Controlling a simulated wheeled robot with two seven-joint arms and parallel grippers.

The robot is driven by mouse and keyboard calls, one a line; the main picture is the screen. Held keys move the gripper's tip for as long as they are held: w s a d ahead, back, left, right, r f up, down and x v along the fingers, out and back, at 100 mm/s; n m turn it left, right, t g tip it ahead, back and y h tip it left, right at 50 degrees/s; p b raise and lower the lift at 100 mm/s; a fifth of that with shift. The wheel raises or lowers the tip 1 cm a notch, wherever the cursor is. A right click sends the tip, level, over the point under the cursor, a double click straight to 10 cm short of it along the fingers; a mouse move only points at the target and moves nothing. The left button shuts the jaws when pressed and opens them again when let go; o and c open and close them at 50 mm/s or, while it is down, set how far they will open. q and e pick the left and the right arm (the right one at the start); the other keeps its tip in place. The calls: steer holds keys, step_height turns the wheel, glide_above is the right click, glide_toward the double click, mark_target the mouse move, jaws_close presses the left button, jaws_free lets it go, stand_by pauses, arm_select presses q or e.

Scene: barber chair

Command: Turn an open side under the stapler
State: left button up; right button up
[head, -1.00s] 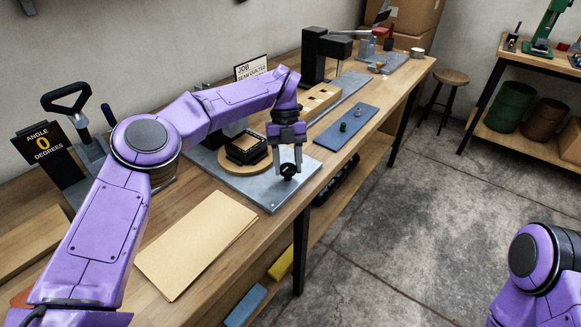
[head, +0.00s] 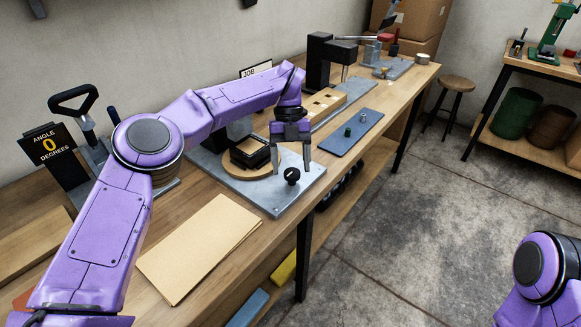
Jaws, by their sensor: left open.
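A black square frame-like piece (head: 249,153) sits on a round tan wooden disc (head: 256,172), on a grey metal base plate (head: 268,203) on the bench. A dark upright part behind it, perhaps the stapler, is mostly hidden by my left arm. A black round knob (head: 292,176) stands at the plate's right front. My left gripper (head: 291,168) points down with its fingers spread, one on each side of and around the knob's height; I cannot tell if they touch it. My right gripper is out of view; only part of that arm shows at lower right.
A tan folder or board (head: 200,246) lies on the bench in front of the plate. A blue mat (head: 351,133) with small parts lies to the right.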

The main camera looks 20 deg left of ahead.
arm_select(q)
steer(key=s+d+r+b, duration=0.4)
steer(key=s+r, duration=0.6)
steer(key=s, duration=0.3)
steer(key=shift+s+r+b, duration=0.15)
steer(key=shift+r+b, duration=0.2)
steer(key=shift+b, duration=0.45)
steer(key=shift+d, duration=0.1)
